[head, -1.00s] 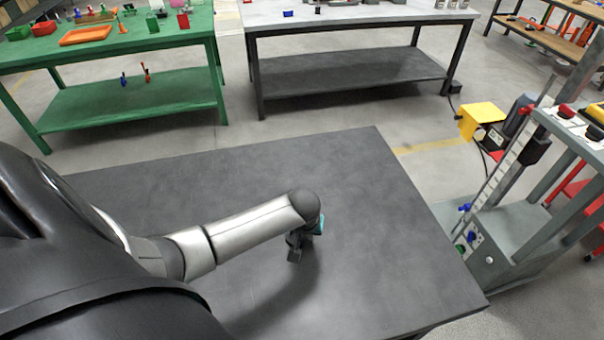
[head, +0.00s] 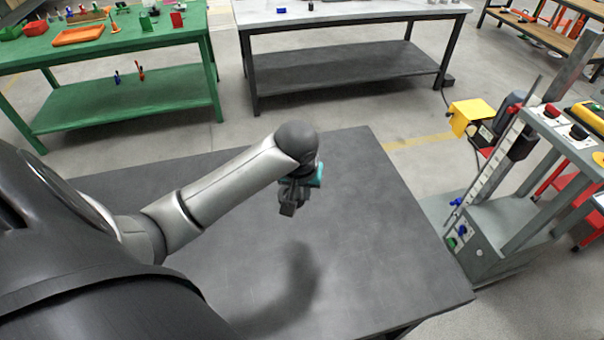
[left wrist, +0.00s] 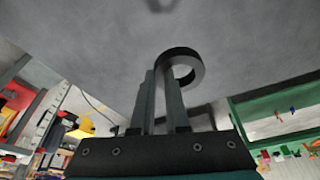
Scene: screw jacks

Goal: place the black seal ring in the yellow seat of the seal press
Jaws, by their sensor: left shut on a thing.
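My left gripper (head: 292,205) is raised above the dark table and shows in the left wrist view (left wrist: 162,85) with its fingers close together. It is shut on the black seal ring (left wrist: 194,75), which sits at the fingertips. In the head view the ring cannot be made out. A grey machine frame (head: 490,230), which looks like the seal press, stands at the right beyond the table. Yellow parts (head: 599,199) show on it at the right picture edge; I cannot tell whether one is the yellow seat. My right gripper is out of view.
The dark table (head: 370,240) is bare. A green table (head: 130,45) with an orange tray (head: 80,36) and small parts stands at the back left. A light-topped table (head: 350,13) stands behind. A yellow cover (head: 472,112) is beside the machine.

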